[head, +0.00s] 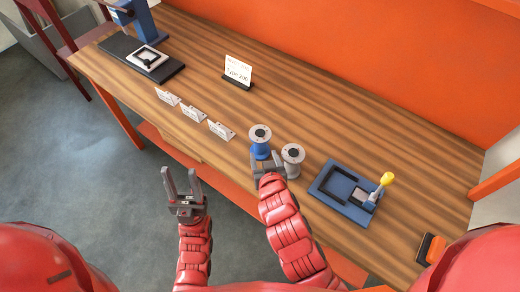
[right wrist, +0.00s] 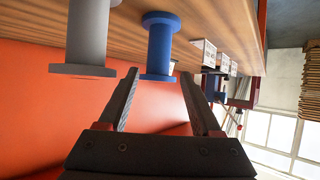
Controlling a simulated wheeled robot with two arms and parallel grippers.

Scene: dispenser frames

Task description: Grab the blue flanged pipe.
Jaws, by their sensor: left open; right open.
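My left gripper (head: 180,172) is open and empty, off the table's front edge.
A blue fixture (head: 325,187) with a yellow-knobbed lever (head: 387,179) lies right of the pipes. Several small label cards (head: 193,114) stand to the left, a sign (head: 238,72) behind. A blue press (head: 140,20) stands at the far left. The table's middle is clear.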

